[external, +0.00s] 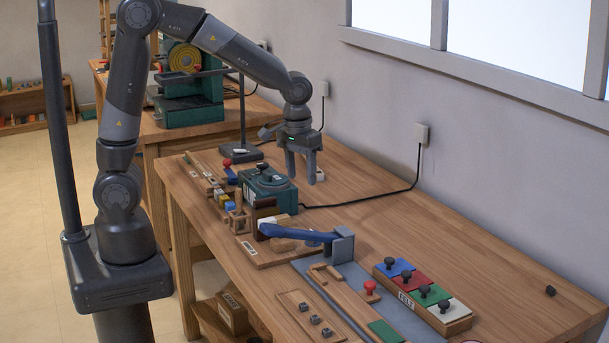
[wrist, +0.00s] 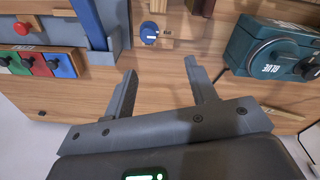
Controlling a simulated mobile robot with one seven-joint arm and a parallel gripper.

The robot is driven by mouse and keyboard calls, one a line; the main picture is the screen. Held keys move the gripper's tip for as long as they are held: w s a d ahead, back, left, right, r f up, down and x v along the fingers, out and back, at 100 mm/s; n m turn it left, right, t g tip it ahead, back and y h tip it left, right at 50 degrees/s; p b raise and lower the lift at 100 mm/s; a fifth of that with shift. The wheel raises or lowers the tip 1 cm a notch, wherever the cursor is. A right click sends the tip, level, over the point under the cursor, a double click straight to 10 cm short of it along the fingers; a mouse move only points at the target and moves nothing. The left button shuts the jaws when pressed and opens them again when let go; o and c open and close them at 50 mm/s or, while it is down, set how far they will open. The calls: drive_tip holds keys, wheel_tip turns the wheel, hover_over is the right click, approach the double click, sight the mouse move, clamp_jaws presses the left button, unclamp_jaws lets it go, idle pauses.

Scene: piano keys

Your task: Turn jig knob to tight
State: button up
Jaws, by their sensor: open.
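A round blue knob (wrist: 149,32) with a pale mark shows in the wrist view, ahead of my gripper; it may be the jig knob. Its setting is too small to read. My gripper (external: 301,178) hangs behind the glue box, fingers downward. In the wrist view its open, empty fingers (wrist: 160,68) are apart from the knob.
A teal glue box (external: 265,186), also at right in the wrist view (wrist: 270,52), stands close to my gripper. Felt blocks with black knobs (external: 420,294) and a red knob (external: 370,287) are to the right. The table's back middle (external: 375,215) is clear except for a cable.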

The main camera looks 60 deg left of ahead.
drive_tip(key=shift+n+g, duration=0.3)
drive_tip(key=shift+g, duration=0.1)
drive_tip(key=d+f, duration=0.1)
drive_tip(key=f, duration=0.4)
drive_tip(key=w+f, duration=0.1)
drive_tip(key=f, duration=0.3)
drive_tip(key=w+d+f, duration=0.1)
drive_tip(key=f, duration=0.4)
drive_tip(key=shift+d+f, duration=0.3)
drive_tip(key=shift+f, duration=0.05)
drive_tip(key=shift+c, duration=0.2)
drive_tip(key=c, duration=0.9)
